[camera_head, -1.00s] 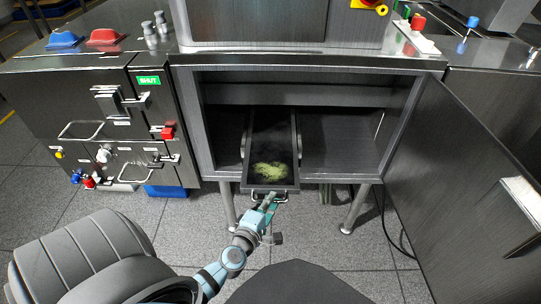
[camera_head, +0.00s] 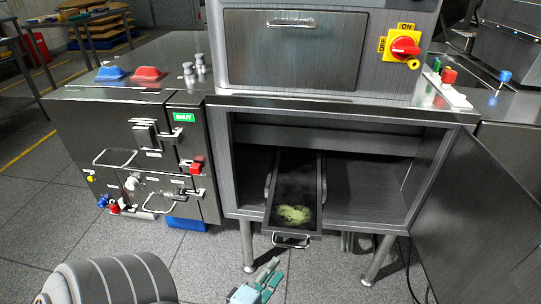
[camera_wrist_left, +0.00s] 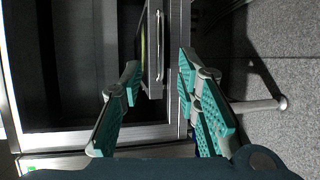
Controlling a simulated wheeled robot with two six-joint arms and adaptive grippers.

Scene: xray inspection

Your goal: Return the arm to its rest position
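My left gripper (camera_head: 266,274) shows at the bottom of the head view, below and apart from the pulled-out drawer's handle (camera_head: 291,241). In the left wrist view my left gripper (camera_wrist_left: 160,82) is open, its teal-padded fingers apart and nothing between the pads. The handle (camera_wrist_left: 159,46) appears ahead, in line with the gap between the fingers. The dark drawer (camera_head: 270,205) stands out of the open cabinet with a yellow-green heap (camera_head: 293,214) near its front. Most of my left arm is out of the head view. My right gripper is not in view.
The cabinet door (camera_head: 480,215) hangs open at the right. A metal unit with latches and a green "SHUT" label (camera_head: 184,117) stands left. A grey ribbed rounded object (camera_head: 110,280) is at lower left. Cabinet legs (camera_head: 378,262) stand on open tiled floor.

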